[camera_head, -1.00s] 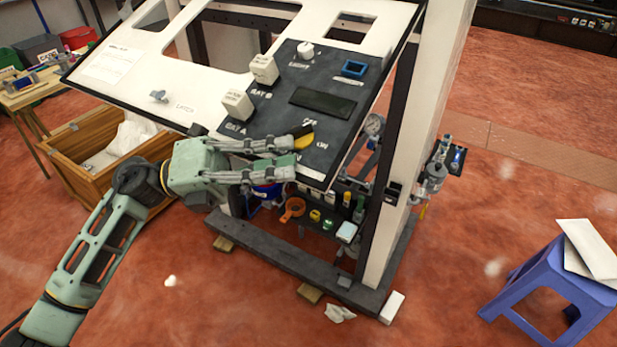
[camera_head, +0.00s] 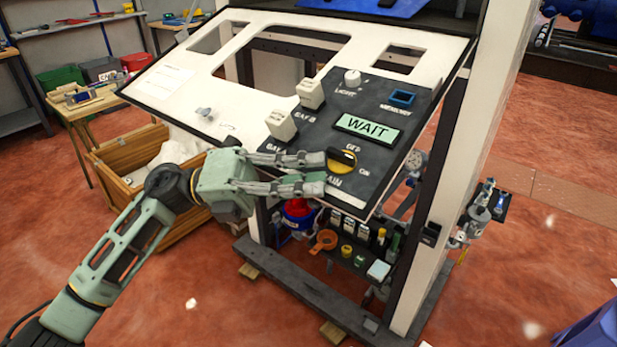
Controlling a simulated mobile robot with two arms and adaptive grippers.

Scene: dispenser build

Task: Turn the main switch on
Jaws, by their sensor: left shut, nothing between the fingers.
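The main switch (camera_head: 343,161) is a yellow disc with a dark handle on the dark control panel (camera_head: 378,104), low near the panel's front edge. The lettering beside it is partly hidden by my gripper. My left gripper (camera_head: 326,172) comes in from the left and is shut and empty, its fingertips right at the switch's left side; I cannot tell if they touch it. The display (camera_head: 366,129) above the switch is lit green and reads WAIT. My right gripper is not in view.
A wooden crate (camera_head: 182,229) stands at left. A blue stool (camera_head: 598,335) shows at the lower right edge.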

